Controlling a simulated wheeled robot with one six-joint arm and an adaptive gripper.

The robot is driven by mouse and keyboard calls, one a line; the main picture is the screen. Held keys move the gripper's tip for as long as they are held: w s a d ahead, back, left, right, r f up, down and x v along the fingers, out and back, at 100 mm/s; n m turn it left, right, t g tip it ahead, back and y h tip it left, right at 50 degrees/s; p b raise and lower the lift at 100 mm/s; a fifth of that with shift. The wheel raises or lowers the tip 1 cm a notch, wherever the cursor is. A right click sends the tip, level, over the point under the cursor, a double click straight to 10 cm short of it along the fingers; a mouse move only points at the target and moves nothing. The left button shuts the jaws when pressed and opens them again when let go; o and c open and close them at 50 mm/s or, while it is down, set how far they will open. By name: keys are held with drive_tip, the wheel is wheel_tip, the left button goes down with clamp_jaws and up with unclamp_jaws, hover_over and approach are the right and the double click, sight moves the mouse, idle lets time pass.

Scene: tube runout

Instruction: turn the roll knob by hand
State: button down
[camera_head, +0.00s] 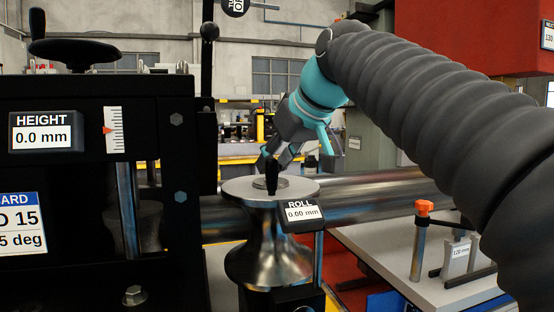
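The roll knob (271,179) is a small black upright grip with a round metal disc at it, on top of the shiny waisted roller (268,255). The ROLL display (303,213) beside it reads 0.00 mm. My gripper (275,162), grey and teal, reaches down from the upper right to just behind and above the knob. Its finger parts look spread, but the knob and the gripper's own links hide the tips. I cannot tell whether they touch the knob.
A black machine housing (70,130) with a HEIGHT display (40,131) at 0.0 mm fills the left. A long metal tube (370,194) runs right behind the roller. An orange-topped post (420,240) and a small block stand on a pale table (385,250) at right.

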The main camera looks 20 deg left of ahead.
idle(0.4)
drive_tip(key=c, duration=1.1)
unclamp_jaws()
drive_tip(key=shift+o, duration=0.2)
drive_tip(key=v, duration=1.2)
drive_tip(key=shift+s, duration=0.1)
